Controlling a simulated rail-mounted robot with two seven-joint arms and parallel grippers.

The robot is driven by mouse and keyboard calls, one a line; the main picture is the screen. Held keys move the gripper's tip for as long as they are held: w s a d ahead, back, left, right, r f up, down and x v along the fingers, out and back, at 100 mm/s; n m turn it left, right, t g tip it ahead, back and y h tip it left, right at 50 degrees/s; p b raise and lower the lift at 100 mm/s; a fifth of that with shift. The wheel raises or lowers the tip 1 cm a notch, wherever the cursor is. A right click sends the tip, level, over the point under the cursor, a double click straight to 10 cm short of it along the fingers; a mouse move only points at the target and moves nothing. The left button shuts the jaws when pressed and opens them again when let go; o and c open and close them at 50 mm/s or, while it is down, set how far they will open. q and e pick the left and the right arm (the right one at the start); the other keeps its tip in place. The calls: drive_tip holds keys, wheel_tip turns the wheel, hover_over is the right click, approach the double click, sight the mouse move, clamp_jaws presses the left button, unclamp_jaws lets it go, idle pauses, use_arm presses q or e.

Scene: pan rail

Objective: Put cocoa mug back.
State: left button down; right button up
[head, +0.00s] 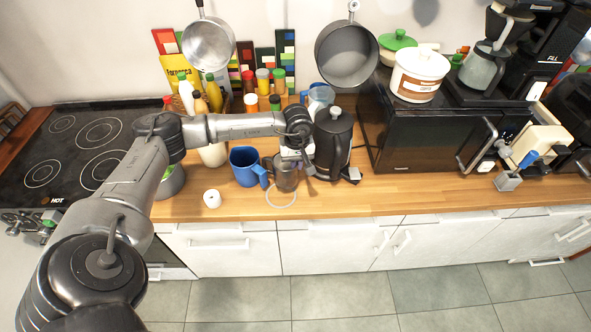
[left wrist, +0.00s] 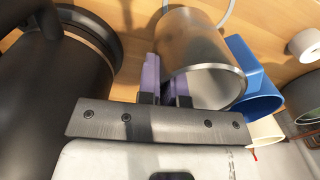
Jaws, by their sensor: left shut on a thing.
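A grey metal mug (head: 286,178) is near the front of the wooden counter; I take it to be the cocoa mug, though no label shows. My left gripper (head: 292,157) is over it from above. In the left wrist view, the purple fingers (left wrist: 166,85) are shut at the near side of the metal mug (left wrist: 205,50), whose open rim faces the camera. I cannot tell whether they pinch its wall or its handle, or whether its base touches the counter. My right gripper is not in view.
A blue mug (head: 243,167) stands close left of the metal mug, and a black kettle (head: 333,145) close right. A white roll (head: 212,198) and a thin white cord (head: 282,205) lie in front. Two pans hang behind. The counter's front right is clear.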

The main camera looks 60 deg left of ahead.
use_arm(q)
drive_tip(key=shift+a+f+p, duration=0.1)
drive_tip(key=shift+f+p, duration=0.4)
drive_tip(key=shift+f, duration=1.55)
drive_tip(key=shift+f, duration=0.1)
drive_tip(key=c, duration=1.7)
unclamp_jaws()
drive_tip(key=shift+f, duration=0.1)
drive_tip(key=shift+c, duration=0.2)
drive_tip(key=o, duration=0.5)
drive_tip(key=shift+c, duration=0.2)
